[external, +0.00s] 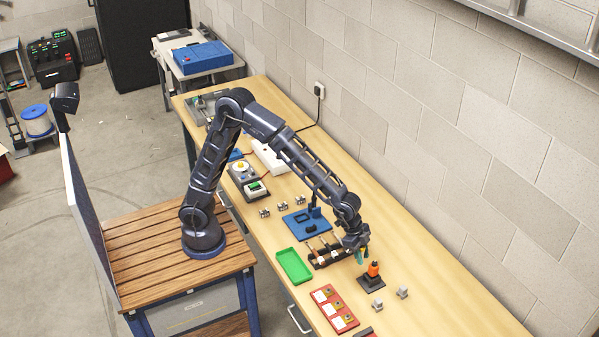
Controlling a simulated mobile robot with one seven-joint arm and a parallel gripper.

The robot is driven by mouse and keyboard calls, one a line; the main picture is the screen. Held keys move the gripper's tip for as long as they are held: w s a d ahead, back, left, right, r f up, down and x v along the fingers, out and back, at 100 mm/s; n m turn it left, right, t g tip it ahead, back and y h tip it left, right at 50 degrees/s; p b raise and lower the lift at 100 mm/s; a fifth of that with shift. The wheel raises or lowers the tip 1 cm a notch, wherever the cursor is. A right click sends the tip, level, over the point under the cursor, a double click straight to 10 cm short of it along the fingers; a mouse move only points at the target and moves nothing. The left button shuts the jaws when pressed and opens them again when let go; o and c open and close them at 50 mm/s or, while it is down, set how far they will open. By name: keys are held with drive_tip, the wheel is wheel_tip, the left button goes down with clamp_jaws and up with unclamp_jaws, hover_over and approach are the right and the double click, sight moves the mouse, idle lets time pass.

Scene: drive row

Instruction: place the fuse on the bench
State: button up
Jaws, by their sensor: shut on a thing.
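The bench (455,300) is a long pale wooden worktop along the block wall. My gripper (359,254) is low over its near part, between a black rack and an orange-topped piece. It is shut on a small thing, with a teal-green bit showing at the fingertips. The thing is too small to make out, so I cannot tell from this view whether it is the fuse or whether it touches the bench. No other fuse can be clearly made out.
A black rack (327,258) of tools is left of my gripper. An orange-topped piece on a dark base (371,281) stands close by at right. A green tray (294,266), red panel (333,310) and blue fixture (305,222) are nearby.

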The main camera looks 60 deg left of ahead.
drive_tip(key=w+a+n+t+y, duration=0.2)
drive_tip(key=w+a+n, duration=0.4)
drive_tip(key=w+a, duration=1.85)
drive_tip(key=w+a+n+y, duration=0.1)
drive_tip(key=w+a+n, duration=0.1)
drive_tip(key=w+a, duration=0.5)
drive_tip(key=w+a+n, duration=0.2)
drive_tip(key=w+a, duration=0.1)
drive_tip(key=a, duration=0.9)
drive_tip(key=w+a+n+y, duration=0.15)
drive_tip(key=w+a, duration=0.25)
drive_tip(key=a, duration=0.5)
drive_tip(key=s+a+n+y, duration=0.15)
drive_tip(key=a+n, duration=0.55)
drive_tip(key=a, duration=3)
drive_tip(key=s+a+n+y, duration=0.1)
drive_tip(key=s+a+n, duration=0.1)
drive_tip(key=s+a, duration=0.65)
drive_tip(key=s+a+n+g, duration=0.1)
drive_tip(key=s+a+n, duration=0.15)
drive_tip(key=a, duration=1.15)
drive_tip(key=s+a+n+y, duration=0.1)
drive_tip(key=s+a, duration=0.5)
drive_tip(key=a, duration=0.5)
drive_tip(key=f, duration=1.9)
drive_tip(key=shift+d+f, duration=0.2)
drive_tip(key=shift+f, duration=0.2)
